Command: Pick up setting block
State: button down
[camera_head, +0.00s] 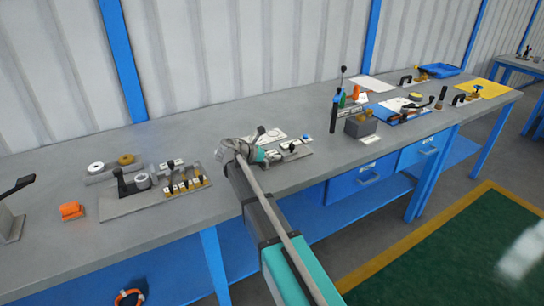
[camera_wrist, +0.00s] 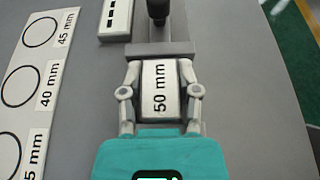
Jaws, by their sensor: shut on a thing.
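The setting block, a pale block marked "50 mm" (camera_wrist: 160,88), sits between the two fingers of my gripper (camera_wrist: 160,92) in the wrist view. The fingers touch its left and right sides. The block lies close to a grey fixture base (camera_wrist: 160,48) that carries a black upright handle (camera_wrist: 157,12). I cannot tell whether the block is lifted or resting. In the head view my gripper (camera_head: 262,155) is over the middle of the bench, and the block itself is hidden there or too small to tell.
A white sheet with circles marked 45 mm and 40 mm (camera_wrist: 40,75) lies left of my gripper. On the grey bench (camera_head: 130,225) stand a tool rack (camera_head: 165,188) and an orange block (camera_head: 72,210) to the left. A grey bin (camera_head: 361,124) stands to the right.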

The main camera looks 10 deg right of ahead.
aim_at(273, 152)
jog(key=shift+r, duration=0.2)
notch_tip(273, 152, up, 3)
jog(key=p, duration=0.3)
jog(key=s+a+r+p, duration=0.1)
jog(key=s+r+p, duration=0.8)
jog(key=s, duration=0.5)
jog(key=shift+a+r+p, duration=0.25)
jog(key=shift+r+p, duration=0.05)
jog(key=shift+p, duration=0.2)
